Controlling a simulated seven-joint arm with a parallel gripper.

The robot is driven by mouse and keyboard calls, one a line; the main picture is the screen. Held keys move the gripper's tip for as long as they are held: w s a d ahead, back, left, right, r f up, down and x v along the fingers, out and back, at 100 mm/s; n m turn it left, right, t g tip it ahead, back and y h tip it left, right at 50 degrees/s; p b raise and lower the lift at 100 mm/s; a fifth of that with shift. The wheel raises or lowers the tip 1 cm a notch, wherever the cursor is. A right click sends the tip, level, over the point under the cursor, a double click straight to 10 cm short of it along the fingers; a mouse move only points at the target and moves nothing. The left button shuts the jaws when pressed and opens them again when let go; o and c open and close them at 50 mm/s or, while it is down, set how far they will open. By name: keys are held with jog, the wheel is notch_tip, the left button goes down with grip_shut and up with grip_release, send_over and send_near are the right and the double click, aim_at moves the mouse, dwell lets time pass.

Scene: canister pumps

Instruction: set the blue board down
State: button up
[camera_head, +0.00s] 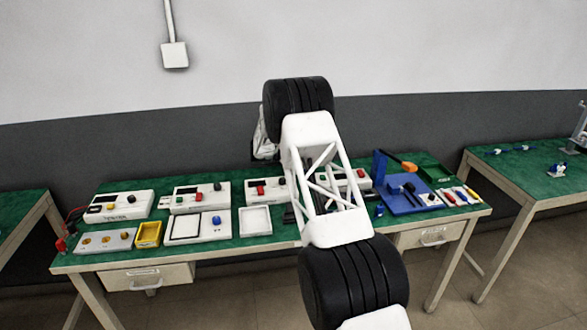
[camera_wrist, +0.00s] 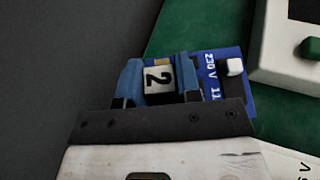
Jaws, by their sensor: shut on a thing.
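The board lies partly behind the right finger, over the edge of the green table top. I cannot tell whether it touches the surface.
The green table (camera_head: 262,245) bears white units with coloured knobs (camera_head: 200,198), a yellow tray (camera_head: 149,234), a white square tray (camera_head: 255,221) and a blue stand (camera_head: 405,206) with an orange-tipped tool. A white unit (camera_wrist: 285,45) is right of the board. Gaps between units are narrow.

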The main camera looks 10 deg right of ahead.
jog(key=shift+f, duration=0.65)
jog(key=shift+f, duration=1.9)
jog(key=shift+f, duration=0.1)
jog(key=o, duration=0.9)
jog(key=shift+o, duration=0.2)
jog(key=shift+a, duration=0.1)
jog(key=v, duration=1.2)
